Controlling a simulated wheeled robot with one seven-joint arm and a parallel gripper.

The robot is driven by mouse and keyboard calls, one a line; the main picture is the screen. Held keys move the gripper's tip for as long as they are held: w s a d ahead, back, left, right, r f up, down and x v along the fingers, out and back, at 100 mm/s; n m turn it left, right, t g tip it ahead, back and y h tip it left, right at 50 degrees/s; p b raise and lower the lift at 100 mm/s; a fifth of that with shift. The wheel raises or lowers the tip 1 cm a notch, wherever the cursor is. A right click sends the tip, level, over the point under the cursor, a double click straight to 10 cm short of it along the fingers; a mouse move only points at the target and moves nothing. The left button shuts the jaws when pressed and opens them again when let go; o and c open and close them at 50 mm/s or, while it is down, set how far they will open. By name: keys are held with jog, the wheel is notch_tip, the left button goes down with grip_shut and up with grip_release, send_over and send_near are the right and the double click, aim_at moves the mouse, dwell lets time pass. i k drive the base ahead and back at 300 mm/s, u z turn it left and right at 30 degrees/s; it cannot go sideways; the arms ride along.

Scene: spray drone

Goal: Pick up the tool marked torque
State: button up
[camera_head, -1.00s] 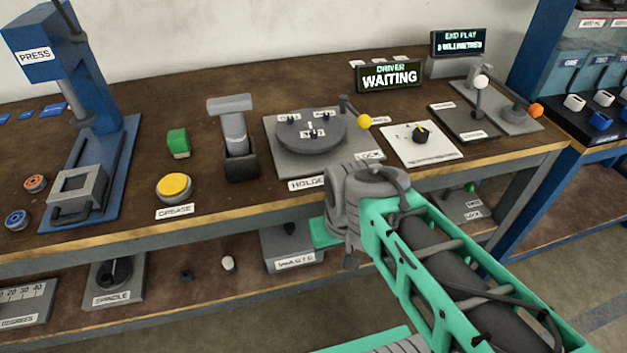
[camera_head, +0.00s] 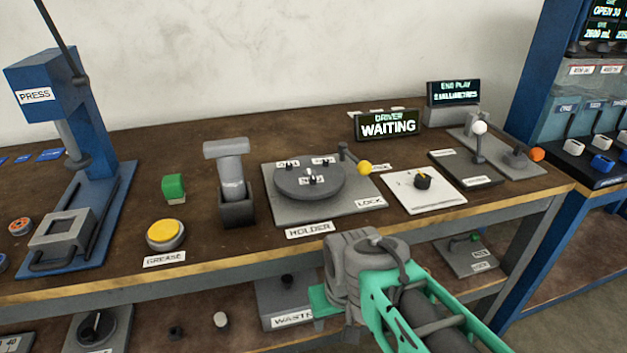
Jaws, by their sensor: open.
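No mark reading torque can be made out in this view. A grey T-shaped hand tool (camera_head: 231,172) stands upright in a dark socket block (camera_head: 238,213) on the bench, left of the round holder; no writing on it is legible. The holder (camera_head: 310,184) is a dark disc on a grey plate, with small tagged pieces on top whose tags are too small to read. My teal and grey arm (camera_head: 370,275) reaches in from the lower right, its visible joint in front of the bench edge.
The bench also carries a blue press (camera_head: 75,150), a yellow grease button (camera_head: 165,235), a green block (camera_head: 174,188), a dial plate (camera_head: 423,190), levers (camera_head: 479,145) and a driver screen (camera_head: 388,125) reading WAITING. A lower shelf holds a waste box (camera_head: 285,300). Bare wood lies behind the holder.

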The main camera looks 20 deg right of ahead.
aim_at(226, 153)
jog(key=u, duration=2.95)
jog(key=k, duration=0.7)
jog(key=u, duration=0.35)
